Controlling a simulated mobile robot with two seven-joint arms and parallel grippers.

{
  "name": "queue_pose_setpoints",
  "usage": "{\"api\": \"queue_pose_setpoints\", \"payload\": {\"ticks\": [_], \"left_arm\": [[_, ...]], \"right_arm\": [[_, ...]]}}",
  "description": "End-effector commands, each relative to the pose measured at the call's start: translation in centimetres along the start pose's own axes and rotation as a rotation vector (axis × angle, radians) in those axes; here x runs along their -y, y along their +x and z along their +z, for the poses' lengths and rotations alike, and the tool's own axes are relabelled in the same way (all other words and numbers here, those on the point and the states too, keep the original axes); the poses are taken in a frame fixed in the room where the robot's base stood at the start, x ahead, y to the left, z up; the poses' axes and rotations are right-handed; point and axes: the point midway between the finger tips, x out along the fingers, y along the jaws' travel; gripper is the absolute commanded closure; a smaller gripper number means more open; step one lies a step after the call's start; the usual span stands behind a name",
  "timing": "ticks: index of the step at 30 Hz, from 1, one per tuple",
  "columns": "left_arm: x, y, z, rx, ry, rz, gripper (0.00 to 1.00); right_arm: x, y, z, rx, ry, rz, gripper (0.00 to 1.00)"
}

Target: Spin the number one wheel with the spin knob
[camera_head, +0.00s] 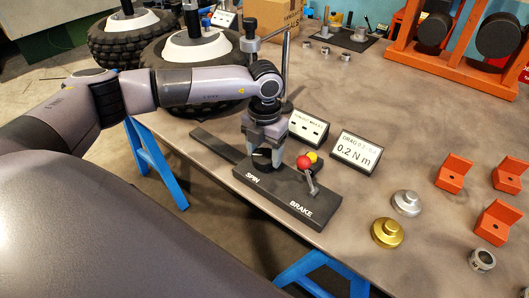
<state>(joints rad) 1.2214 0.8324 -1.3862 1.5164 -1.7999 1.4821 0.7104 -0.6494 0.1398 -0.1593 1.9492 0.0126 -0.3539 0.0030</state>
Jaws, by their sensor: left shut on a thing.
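A dark control box (275,192) lies on the table with the white labels SPIN and BRAKE. My left gripper (262,157) points down over the SPIN end and is shut on the dark spin knob (261,160), mostly hidden by the fingers. Beside it on the box are a red ball (304,162), a yellow piece (312,155) and a small grey lever (312,184) at the BRAKE end. Behind my arm, a black knobby tyre (180,52) has a white hub; a second such wheel (105,45) stands farther left. I cannot read which is number one. My right gripper is out of view.
Two small signs stand behind the box: one (308,127) partly legible, one (356,152) reading 0.2 N m. To the right lie a silver knob (406,203), a brass knob (387,233) and orange brackets (453,174). An orange rack (440,60) stands at the back.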

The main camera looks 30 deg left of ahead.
Motion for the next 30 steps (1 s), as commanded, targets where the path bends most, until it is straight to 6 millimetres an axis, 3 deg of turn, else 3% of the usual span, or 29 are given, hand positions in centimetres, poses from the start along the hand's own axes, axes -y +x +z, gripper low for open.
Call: {"api": "queue_pose_setpoints", "payload": {"ticks": [21,22,24,30], "left_arm": [[0.03,-0.08,-0.02,-0.001,0.078,-0.001,0.68],[0.03,-0.08,-0.02,-0.001,0.078,-0.001,0.31],[0.03,-0.08,-0.01,0.0,0.078,-0.001,0.12],[0.01,-0.05,0.0,0.0,0.077,-0.001,0.12]], "right_arm": [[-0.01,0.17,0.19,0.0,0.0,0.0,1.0],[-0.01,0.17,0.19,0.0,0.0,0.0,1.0],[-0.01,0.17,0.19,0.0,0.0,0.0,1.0],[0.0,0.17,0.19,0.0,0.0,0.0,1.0]]}}
